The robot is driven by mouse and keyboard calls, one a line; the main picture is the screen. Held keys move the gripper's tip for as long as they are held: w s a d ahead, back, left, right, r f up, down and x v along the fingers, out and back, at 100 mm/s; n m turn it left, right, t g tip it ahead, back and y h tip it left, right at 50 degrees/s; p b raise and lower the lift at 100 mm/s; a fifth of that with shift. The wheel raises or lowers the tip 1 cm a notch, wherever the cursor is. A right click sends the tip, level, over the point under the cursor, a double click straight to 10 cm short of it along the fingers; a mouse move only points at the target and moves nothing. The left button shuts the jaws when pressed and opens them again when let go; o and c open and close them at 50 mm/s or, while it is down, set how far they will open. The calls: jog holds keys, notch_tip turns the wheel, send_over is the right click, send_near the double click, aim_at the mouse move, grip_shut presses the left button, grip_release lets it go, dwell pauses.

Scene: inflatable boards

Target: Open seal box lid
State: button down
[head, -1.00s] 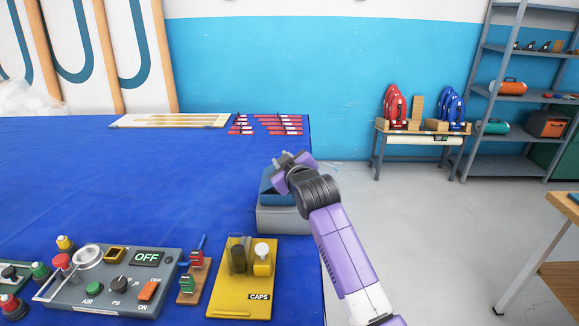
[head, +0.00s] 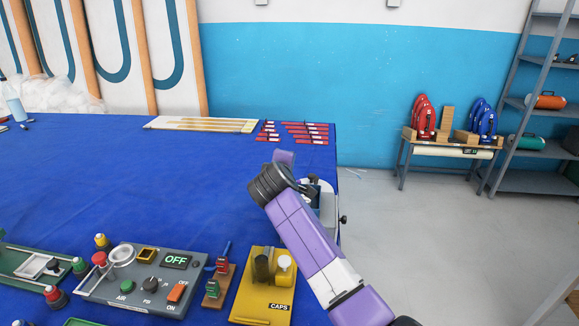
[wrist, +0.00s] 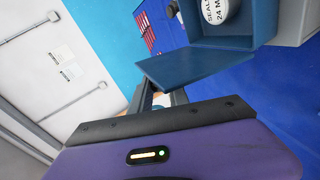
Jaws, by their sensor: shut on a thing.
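The seal box (head: 328,210) stands at the right edge of the blue table, partly hidden behind my wrist. In the wrist view the blue box (wrist: 262,42) is open, and a white roll with "SEAL" lettering (wrist: 217,8) shows inside. The blue lid (wrist: 195,66) is swung out from the box as a flat panel. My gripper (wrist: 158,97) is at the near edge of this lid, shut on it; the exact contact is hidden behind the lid. In the head view my gripper (head: 308,186) is at the box.
A yellow caps board (head: 262,292) and a grey control panel (head: 140,284) lie at the front of the table. Red strips (head: 300,132) lie at the back. The table's middle is clear. Right of the table is open floor, with a bench (head: 450,147) by the wall.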

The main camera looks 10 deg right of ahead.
jog(key=shift+w+a+h, duration=0.1)
jog(key=shift+a+h, duration=0.2)
jog(key=shift+a, duration=0.05)
jog(key=shift+a+f+n, duration=0.1)
jog(key=shift+n, duration=0.2)
jog(key=c, duration=1.3)
grip_release()
jog(key=b+v, duration=0.1)
jog(key=v, duration=0.6)
jog(key=shift+s+r, duration=0.25)
jog(key=shift+s, duration=0.05)
